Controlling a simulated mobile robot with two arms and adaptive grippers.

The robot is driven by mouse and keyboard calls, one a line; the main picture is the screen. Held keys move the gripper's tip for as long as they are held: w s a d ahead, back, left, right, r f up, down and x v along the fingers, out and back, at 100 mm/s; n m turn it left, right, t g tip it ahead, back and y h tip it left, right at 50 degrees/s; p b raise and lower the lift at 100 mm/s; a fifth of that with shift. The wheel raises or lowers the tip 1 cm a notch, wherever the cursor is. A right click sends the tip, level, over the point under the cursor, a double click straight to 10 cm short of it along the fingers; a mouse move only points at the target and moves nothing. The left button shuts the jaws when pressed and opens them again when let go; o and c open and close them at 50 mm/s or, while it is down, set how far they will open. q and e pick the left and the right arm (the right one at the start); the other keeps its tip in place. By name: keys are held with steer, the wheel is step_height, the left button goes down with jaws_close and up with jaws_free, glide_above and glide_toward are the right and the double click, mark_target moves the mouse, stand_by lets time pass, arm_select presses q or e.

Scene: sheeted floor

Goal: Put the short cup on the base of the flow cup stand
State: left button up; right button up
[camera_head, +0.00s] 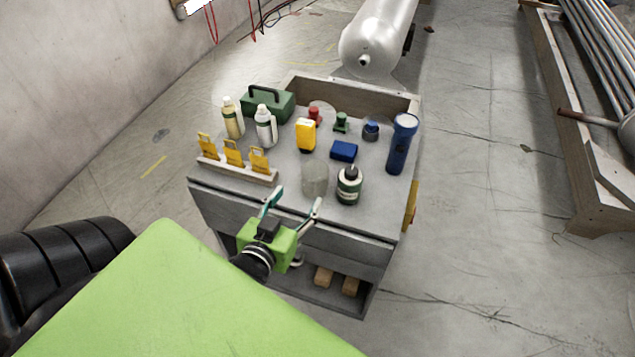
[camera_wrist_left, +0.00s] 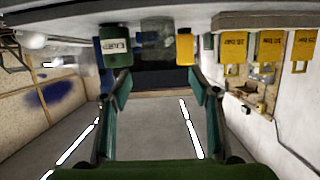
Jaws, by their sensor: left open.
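A clear, greyish short cup (camera_head: 315,179) stands upright near the front of the grey cart top, left of a dark green labelled jar (camera_head: 349,187). In the left wrist view, which looks upside down, the clear cup (camera_wrist_left: 154,40) is faint between the jar (camera_wrist_left: 115,45) and a yellow bottle (camera_wrist_left: 185,48). My left gripper (camera_head: 295,199) is open and empty at the cart's front edge, its fingers pointing toward the cup without touching it. I cannot tell which item is the flow cup stand; a small green piece (camera_head: 341,122) stands farther back. My right gripper is not in view.
The cart top (camera_head: 386,192) also holds a yellow bottle (camera_head: 305,135), a blue box (camera_head: 344,151), a tall blue cylinder (camera_head: 402,145), white bottles (camera_head: 265,127) and a green toolbox (camera_head: 268,104). A rack with yellow tags (camera_head: 233,153) stands left of the gripper.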

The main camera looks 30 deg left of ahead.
mark_target(319, 167)
arm_select(q)
steer(key=x, duration=1.2)
steer(key=shift+w+p, duration=0.4)
steer(key=c, duration=1)
